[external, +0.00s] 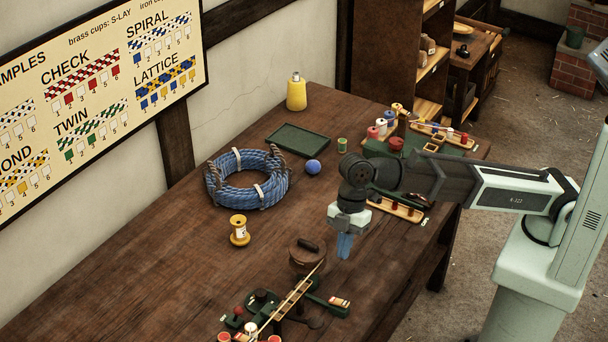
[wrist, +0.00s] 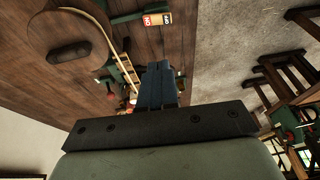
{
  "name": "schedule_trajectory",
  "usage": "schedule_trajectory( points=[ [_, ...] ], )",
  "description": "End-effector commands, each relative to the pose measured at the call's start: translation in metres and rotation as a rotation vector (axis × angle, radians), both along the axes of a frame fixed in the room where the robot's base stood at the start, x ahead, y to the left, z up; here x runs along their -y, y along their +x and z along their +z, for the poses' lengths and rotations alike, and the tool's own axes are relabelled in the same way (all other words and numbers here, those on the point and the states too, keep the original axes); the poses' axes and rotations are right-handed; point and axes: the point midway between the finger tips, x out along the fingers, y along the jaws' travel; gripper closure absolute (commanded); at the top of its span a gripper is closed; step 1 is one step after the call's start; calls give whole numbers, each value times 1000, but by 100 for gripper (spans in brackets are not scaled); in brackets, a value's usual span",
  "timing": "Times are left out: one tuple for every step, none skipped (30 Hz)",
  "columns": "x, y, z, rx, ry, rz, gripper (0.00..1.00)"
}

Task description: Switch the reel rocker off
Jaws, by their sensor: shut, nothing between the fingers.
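The reel rocker is on the green end of the rope machine at the front of the bench, with an orange and white plate (external: 340,302). In the wrist view the plate (wrist: 158,19) shows an orange ON half and a pale half beside it. I cannot tell which way the rocker is tipped. My gripper (external: 344,246) points down, its blue fingers shut and empty, above the bench and apart from the rocker. The fingers (wrist: 157,86) also show in the wrist view, below the plate in the picture.
A round brown wooden reel (external: 307,256) with a dark handle stands left of the gripper. A ladder-like wooden strip (external: 290,303) crosses the machine. A blue rope coil (external: 247,178), yellow spool (external: 239,231) and green tray (external: 298,140) lie farther back. Bare bench lies left of the spool.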

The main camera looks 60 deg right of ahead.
Motion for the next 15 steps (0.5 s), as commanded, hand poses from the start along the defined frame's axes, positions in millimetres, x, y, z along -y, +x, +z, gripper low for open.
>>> schedule_trajectory(
  points=[
    [4, -1, 1, -6, -7, 1, 100],
    [5, -1, 1, -8, -10, 2, 100],
    [7, -2, 1, -11, -14, 3, 100],
    [7, -2, 1, -12, -15, 4, 100],
    [8, -2, 1, -12, -16, 4, 100],
    [8, -2, 1, -13, -16, 4, 100],
    [8, -2, 1, -13, -16, 4, 100],
    [8, -2, 1, -12, -16, 4, 100],
    [7, -2, 1, -12, -16, 4, 100],
    [7, -2, 1, -12, -16, 4, 100],
    [7, -2, 1, -12, -16, 4, 100],
    [7, -2, 1, -12, -16, 4, 100],
    [7, -2, 1, -12, -16, 4, 100],
    [7, -2, 1, -12, -15, 4, 100],
    [7, -2, 0, -12, -15, 4, 100]
  ],
)
